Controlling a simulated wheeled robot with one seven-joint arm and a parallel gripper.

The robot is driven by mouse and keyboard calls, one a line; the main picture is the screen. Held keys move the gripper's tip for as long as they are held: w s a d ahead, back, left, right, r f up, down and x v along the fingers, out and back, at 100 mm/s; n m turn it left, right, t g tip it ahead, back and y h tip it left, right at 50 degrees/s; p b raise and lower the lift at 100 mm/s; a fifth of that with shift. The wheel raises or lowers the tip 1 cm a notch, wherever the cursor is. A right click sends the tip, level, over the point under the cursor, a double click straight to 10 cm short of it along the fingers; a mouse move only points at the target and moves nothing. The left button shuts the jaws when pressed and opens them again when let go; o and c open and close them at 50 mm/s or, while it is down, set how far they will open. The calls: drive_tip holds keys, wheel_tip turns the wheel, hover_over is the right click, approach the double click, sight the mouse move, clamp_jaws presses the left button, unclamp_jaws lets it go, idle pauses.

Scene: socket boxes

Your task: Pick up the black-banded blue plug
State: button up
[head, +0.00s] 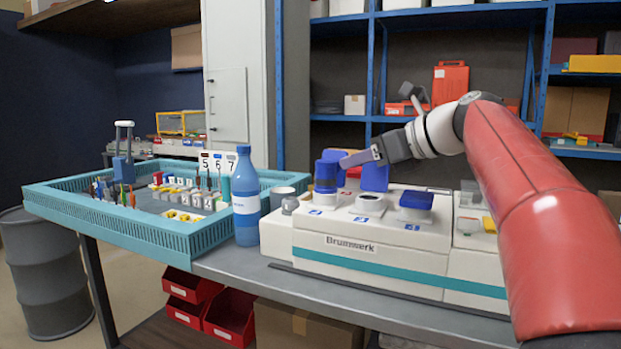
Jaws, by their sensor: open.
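A blue plug (325,174) stands upright in the left socket of the white Brumwerk box (300,238). It is a short cylinder with a darker line around it; whether that line is a black band is too small to tell. My gripper (350,160) reaches in from the right, with its fingers pointing left at the plug's upper right side. It is open, and I cannot tell whether a finger touches the plug. The middle socket (369,204) has its blue lid (376,178) raised behind it. The right socket is topped by a blue square cover (416,200).
A teal-walled tray (160,234) holding many small parts fills the bench's left. A second white box (470,256) adjoins on the right, beneath my arm.

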sight(334, 171)
drive_tip(key=x, duration=0.3)
drive_tip(key=b+x, duration=0.1)
drive_tip(key=x, duration=0.3)
drive_tip(key=shift+f, duration=0.45)
drive_tip(key=shift+d, duration=0.1)
drive_tip(key=c, duration=0.7)
drive_tip(key=shift+r, duration=0.15)
